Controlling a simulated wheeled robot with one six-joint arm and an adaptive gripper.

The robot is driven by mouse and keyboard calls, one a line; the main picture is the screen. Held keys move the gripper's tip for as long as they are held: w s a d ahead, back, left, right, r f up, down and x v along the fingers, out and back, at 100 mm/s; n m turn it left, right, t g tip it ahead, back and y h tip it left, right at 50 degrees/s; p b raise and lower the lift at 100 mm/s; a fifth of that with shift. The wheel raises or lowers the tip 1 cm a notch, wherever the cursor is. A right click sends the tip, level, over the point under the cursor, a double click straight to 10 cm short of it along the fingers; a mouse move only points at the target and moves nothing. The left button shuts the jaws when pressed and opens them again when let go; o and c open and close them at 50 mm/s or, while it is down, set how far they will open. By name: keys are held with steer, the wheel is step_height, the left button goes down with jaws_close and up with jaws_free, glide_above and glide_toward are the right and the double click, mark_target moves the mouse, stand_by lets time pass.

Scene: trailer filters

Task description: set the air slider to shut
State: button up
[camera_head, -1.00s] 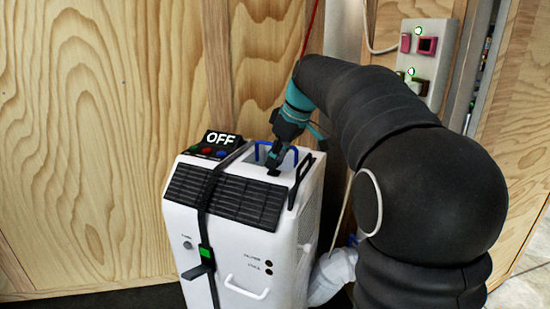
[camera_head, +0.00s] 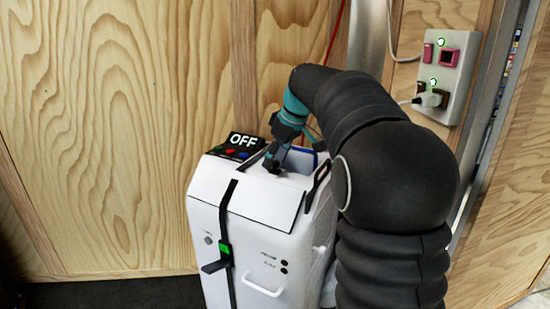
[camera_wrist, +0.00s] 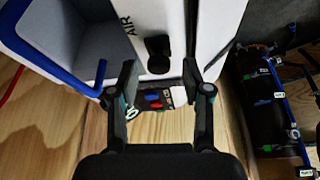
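The white air unit (camera_head: 245,265) stands against the wooden wall, its small display (camera_head: 243,140) reading OFF. Its sloped front panel (camera_head: 245,200) is plain white, with no dark slats showing. In the wrist view, the black slider knob (camera_wrist: 158,52) sits on the unit's white top beside the word AIR (camera_wrist: 127,25). My gripper (camera_wrist: 159,72) is open, with one finger on either side of the knob and gaps visible. In the head view, my gripper (camera_head: 272,163) is low over the top near the display and hides the knob.
A blue handle (camera_wrist: 55,70) and an open grey recess (camera_wrist: 85,30) lie beside the knob. A dark cylinder (camera_wrist: 262,98) stands in the wrist view's right side. A switch and socket panel (camera_head: 440,75) is on the wall. A black strap (camera_head: 225,215) crosses the unit's front.

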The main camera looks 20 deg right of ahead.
steer(key=v, duration=1.2)
steer(key=shift+a, duration=0.1)
steer(key=s+a+f+m+h, duration=0.1)
steer(key=s+a+f+m, duration=0.1)
steer(key=s+f, duration=0.5)
steer(key=s+a+f+m+t+h, duration=0.1)
steer(key=s+a+f+m, duration=0.1)
steer(key=s+f, duration=0.5)
steer(key=s+a+f+m, duration=0.3)
steer(key=s+f, duration=0.3)
steer(key=s, duration=1)
steer(key=shift+a+f+t+h, duration=0.4)
steer(key=shift+a, duration=0.4)
stand_by(1.0)
